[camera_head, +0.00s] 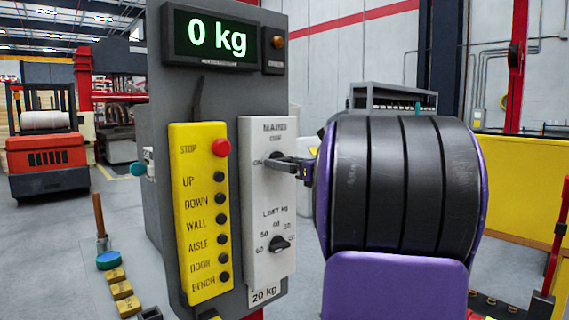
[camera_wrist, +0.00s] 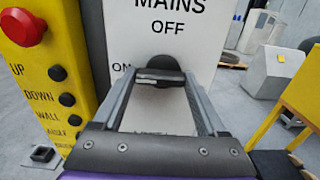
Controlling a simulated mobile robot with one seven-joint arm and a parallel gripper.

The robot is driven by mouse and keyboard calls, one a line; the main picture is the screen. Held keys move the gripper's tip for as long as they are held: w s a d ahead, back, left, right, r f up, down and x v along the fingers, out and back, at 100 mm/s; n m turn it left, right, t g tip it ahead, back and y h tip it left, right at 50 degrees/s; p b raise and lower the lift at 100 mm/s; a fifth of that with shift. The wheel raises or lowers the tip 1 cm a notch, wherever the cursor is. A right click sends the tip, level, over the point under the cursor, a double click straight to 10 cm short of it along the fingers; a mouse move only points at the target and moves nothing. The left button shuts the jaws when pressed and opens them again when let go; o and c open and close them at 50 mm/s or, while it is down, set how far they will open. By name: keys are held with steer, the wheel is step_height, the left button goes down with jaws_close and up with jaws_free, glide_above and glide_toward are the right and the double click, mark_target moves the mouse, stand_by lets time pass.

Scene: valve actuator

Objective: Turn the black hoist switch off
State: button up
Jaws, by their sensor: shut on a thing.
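The black mains switch (camera_head: 276,155) is a round knob on the upper part of a white panel (camera_head: 268,185), with OFF marked above it and ON to its left. In the wrist view the switch (camera_wrist: 160,62) shows its dark disc behind my fingertips, and the panel (camera_wrist: 200,20) fills the middle. My gripper (camera_wrist: 158,77) is shut on the switch's bar-like handle, one finger at each end. In the head view my gripper (camera_head: 280,161) reaches the panel from the right. The fingers partly hide the switch, so its exact setting is hard to read.
Left of the panel is a yellow button box (camera_head: 203,215) with a red stop button (camera_head: 221,147), close to my gripper. A black limit dial (camera_head: 279,243) sits lower on the panel. A display (camera_head: 217,40) above reads 0 kg. A red forklift (camera_head: 45,150) stands far left.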

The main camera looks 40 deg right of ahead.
steer(key=shift+c, duration=1.1)
steer(key=m, duration=0.4)
steer(key=shift+r, duration=0.15)
steer(key=m+p, duration=0.2)
steer(key=m, duration=0.2)
steer(key=shift+r+m, duration=0.15)
steer(key=shift+m, duration=0.15)
steer(key=m+p, duration=0.2)
steer(key=m, duration=0.3)
steer(key=shift+d+p, duration=0.15)
steer(key=shift+p, duration=0.15)
steer(key=shift+m+p, duration=0.75)
steer(key=shift+m, duration=0.85)
